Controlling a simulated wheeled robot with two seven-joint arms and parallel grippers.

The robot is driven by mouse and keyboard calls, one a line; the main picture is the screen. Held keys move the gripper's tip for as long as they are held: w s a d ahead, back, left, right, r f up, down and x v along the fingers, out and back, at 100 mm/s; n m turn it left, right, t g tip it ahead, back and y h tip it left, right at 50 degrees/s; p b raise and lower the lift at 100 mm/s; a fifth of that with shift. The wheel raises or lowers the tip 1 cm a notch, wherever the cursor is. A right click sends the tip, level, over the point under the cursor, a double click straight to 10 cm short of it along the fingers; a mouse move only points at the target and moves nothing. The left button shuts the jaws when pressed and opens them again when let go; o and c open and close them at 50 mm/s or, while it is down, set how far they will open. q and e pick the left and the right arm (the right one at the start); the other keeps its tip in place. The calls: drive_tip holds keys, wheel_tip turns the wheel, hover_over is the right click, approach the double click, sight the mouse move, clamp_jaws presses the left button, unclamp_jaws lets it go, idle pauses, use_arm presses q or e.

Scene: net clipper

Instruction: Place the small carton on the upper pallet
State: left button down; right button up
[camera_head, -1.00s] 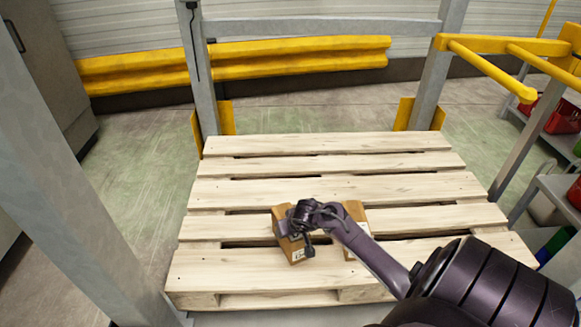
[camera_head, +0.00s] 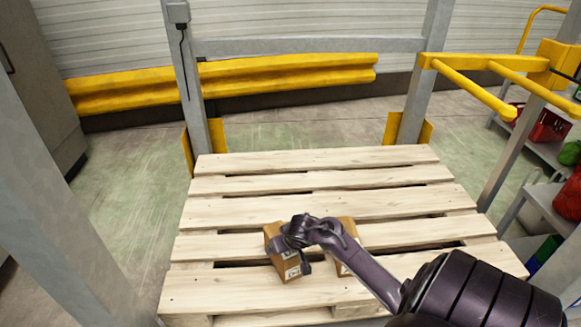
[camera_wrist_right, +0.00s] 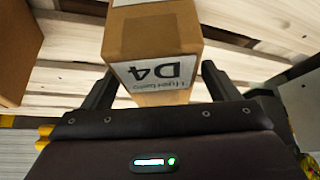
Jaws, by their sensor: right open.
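A small brown carton (camera_head: 290,272) with a white label stands on the wooden pallet (camera_head: 310,182). In the right wrist view the carton (camera_wrist_right: 152,35) shows an upside-down "D4" label facing me. My right gripper (camera_head: 297,243) is at this carton and partly covers it. In the wrist view the right gripper (camera_wrist_right: 160,82) is open, with its fingers on either side of the carton's near end. I cannot tell whether they touch it. A second carton (camera_head: 347,228) stands to the right on the pallet, partly hidden by my right arm. My left gripper is not in view.
Grey posts flank the pallet, with one large post (camera_head: 75,200) close on the left. Yellow rails (camera_head: 480,88) and shelves with red bins (camera_head: 548,125) are on the right. A yellow barrier (camera_head: 230,80) runs behind. The pallet's far boards are clear.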

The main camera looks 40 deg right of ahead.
drive_tip(key=p+v, duration=0.3)
drive_tip(key=v, duration=0.5)
drive_tip(key=shift+r, duration=0.1)
drive_tip(key=shift+s+r, duration=0.1)
drive_tip(key=shift+r, duration=0.05)
drive_tip(key=shift+a, duration=0.25)
drive_tip(key=s+a+f+n+y, duration=0.1)
drive_tip(key=a+f+n, duration=0.1)
drive_tip(key=a+f, duration=0.35)
drive_tip(key=s+a+f+n+y, duration=0.1)
drive_tip(key=s+a+f+n, duration=0.1)
drive_tip(key=a, duration=0.7)
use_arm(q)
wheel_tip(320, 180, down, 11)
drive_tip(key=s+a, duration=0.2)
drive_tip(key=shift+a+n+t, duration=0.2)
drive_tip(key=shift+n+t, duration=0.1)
use_arm(e)
drive_tip(key=s+a+f+n+g, duration=0.1)
drive_tip(key=s+a+f+g, duration=0.1)
drive_tip(key=s+f, duration=0.6)
drive_tip(key=s+a+f+n+g, duration=0.1)
drive_tip(key=s+a+f+g, duration=0.1)
drive_tip(key=s+a+f, duration=0.3)
wheel_tip(320, 180, down, 5)
drive_tip(key=s, duration=0.3)
drive_tip(key=shift+a, duration=0.15)
drive_tip(key=shift+r, duration=0.2)
